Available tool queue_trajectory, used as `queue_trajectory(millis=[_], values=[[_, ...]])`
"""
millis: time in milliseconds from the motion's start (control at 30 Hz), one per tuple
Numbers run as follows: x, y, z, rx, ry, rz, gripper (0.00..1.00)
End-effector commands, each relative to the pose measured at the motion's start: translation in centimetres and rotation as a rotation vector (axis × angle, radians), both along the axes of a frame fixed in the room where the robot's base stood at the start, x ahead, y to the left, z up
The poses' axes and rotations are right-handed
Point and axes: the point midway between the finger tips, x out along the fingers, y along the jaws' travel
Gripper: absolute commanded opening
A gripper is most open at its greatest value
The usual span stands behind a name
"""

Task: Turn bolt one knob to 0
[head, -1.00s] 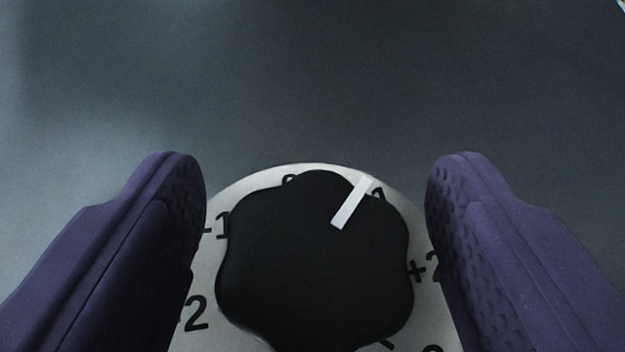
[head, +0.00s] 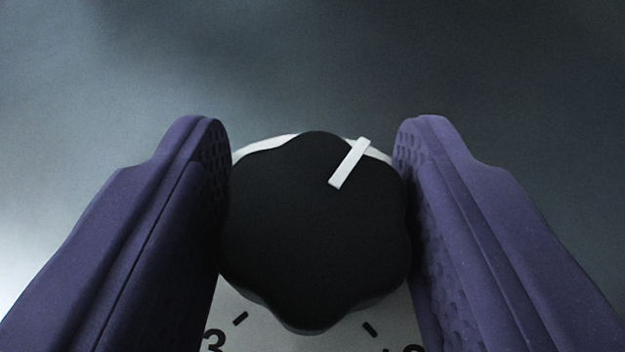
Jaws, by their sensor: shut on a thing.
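The bolt one knob (head: 310,235) is black with a lobed edge and sits in the middle of the head view. Its white pointer line (head: 349,164) leans to the upper right. A pale dial plate (head: 310,343) with black marks lies behind it. A "3" and tick marks show at the bottom; the upper numbers are hidden by the knob and fingers. My gripper (head: 314,165) has one purple finger on each side of the knob, shut on it.
A plain dark grey-blue surface (head: 310,60) fills the area above and beside the dial. No other objects show there.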

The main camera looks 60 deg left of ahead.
Motion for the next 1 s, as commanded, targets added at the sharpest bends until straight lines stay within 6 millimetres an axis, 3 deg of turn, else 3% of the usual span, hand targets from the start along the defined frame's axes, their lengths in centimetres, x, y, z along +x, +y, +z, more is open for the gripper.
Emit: queue_trajectory(millis=[500, 1000], values=[[0.1, 0.0, -0.5, -0.003, -0.003, 0.392, 0.20], [0.0, 0.0, -0.1, 0.000, -0.002, 0.515, 0.20]])
